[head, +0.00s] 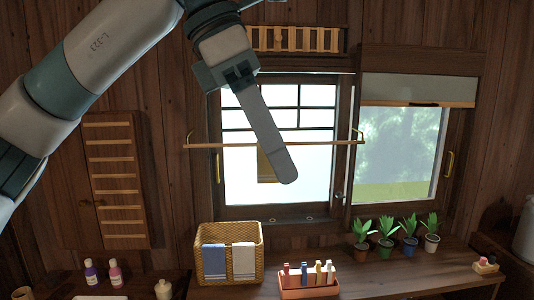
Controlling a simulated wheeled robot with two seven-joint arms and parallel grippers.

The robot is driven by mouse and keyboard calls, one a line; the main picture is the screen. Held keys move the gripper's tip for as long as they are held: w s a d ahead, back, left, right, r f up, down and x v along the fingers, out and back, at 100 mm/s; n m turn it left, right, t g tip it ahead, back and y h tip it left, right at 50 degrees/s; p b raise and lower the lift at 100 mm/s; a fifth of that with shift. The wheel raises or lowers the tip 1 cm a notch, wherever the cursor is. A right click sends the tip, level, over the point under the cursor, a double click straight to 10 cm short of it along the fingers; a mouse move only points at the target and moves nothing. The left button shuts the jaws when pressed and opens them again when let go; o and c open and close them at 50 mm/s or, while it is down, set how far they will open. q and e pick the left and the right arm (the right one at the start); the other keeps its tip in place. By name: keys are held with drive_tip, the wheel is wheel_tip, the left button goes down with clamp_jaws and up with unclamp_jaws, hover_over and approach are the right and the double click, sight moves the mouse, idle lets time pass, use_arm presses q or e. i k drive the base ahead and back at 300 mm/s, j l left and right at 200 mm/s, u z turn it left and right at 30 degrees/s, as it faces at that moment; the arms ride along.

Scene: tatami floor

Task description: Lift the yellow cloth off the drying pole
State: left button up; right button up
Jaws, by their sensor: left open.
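The yellow cloth (265,168) hangs from the thin wooden drying pole (208,145), which runs across the front of the window. My left gripper (284,172) comes down from the upper left and is open, with nothing seen between its fingers. Its long grey finger crosses in front of the pole and hides the right part of the cloth. I cannot tell whether the finger touches the cloth. My right gripper is not in view.
A wicker basket (230,274) with a blue and a white towel over its rim stands below the window. Right of it are a red tray (308,292) of small bottles and several potted plants (387,240). A blind (418,88) covers the top of the right window.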

sight(265, 175)
drive_tip(key=i, duration=1.75)
